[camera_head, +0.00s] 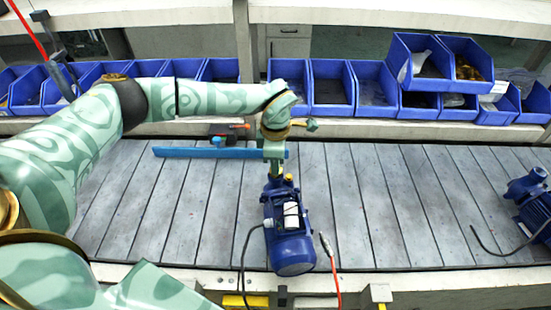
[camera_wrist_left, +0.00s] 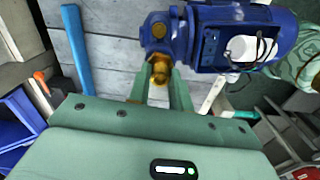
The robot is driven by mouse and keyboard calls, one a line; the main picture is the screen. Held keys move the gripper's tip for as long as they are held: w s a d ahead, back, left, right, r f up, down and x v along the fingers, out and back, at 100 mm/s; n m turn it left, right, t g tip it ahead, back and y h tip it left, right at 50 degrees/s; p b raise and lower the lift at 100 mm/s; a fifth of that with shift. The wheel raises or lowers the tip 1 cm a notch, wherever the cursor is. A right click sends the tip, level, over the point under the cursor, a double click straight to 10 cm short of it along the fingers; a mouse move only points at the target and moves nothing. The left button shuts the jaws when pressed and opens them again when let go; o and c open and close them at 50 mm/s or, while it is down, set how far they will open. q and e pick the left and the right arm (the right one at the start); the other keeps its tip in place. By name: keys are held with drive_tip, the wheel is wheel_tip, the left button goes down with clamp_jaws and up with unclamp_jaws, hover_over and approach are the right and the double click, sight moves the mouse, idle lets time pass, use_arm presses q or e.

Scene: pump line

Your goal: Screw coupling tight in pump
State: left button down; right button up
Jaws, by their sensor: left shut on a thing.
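The pump (camera_wrist_left: 205,40) also shows at the top of the left wrist view. A brass coupling (camera_wrist_left: 160,66) sits at the pump's blue port. My left gripper (camera_head: 275,170) reaches down at the pump's far end. In the left wrist view the fingers of my left gripper (camera_wrist_left: 161,84) are shut on the coupling. How far the coupling is threaded in cannot be seen. My right gripper is not in view.
A blue bar (camera_head: 190,152) lies along the conveyor's far side. Blue bins (camera_head: 331,90) line the shelf behind it. Another blue pump (camera_head: 532,205) stands at the far right. Cables hang near the front edge. The planks between the pumps are clear.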

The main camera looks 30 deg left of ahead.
use_arm(q)
drive_tip(key=m, duration=0.2)
drive_tip(key=shift+r+m+p, duration=0.1)
drive_tip(key=shift+m+p, duration=0.3)
drive_tip(key=shift+m, duration=0.4)
drive_tip(key=shift+m, duration=0.6)
drive_tip(key=shift+m+p, duration=0.4)
drive_tip(key=shift+m, duration=0.7)
drive_tip(key=c, duration=1.3)
unclamp_jaws()
drive_tip(key=shift+c, duration=0.2)
